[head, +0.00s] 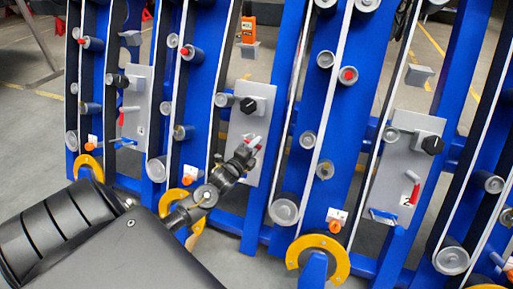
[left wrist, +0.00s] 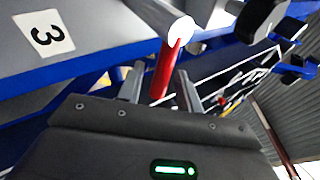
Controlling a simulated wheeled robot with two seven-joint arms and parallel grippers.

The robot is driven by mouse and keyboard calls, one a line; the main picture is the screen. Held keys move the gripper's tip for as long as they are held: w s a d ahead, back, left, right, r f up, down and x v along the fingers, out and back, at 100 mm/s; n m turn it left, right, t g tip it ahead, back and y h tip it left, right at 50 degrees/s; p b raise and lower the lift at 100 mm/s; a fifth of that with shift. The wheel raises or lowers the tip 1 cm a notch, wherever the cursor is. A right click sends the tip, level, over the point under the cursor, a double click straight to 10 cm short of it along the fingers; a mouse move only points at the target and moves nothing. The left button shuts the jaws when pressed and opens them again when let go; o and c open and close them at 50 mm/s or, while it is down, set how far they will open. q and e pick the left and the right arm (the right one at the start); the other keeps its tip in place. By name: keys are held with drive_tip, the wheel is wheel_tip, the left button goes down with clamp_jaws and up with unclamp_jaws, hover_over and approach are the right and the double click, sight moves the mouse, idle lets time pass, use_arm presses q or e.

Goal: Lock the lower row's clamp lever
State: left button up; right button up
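The middle grey plate (head: 262,98) stands upright between blue frames in the head view. My left gripper (head: 247,157) is at its lower part and hides most of the lever there. In the left wrist view a red clamp lever handle (left wrist: 165,70) with a pale round end stands between the two fingers of my left gripper (left wrist: 160,90). The fingers are spread, with gaps visible beside the handle. A grey plate with a "3" label (left wrist: 45,35) is at upper left there. My right gripper is not in view.
The right plate (head: 392,170), labelled 2, carries another red lever (head: 414,192). A left plate (head: 133,127) has a red lever (head: 127,109) too. Blue uprights with rollers and belts flank the plates. Yellow curved guards (head: 335,248) stand low in front.

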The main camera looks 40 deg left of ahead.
use_arm(q)
drive_tip(key=shift+w, duration=0.3)
clamp_jaws()
idle(0.3)
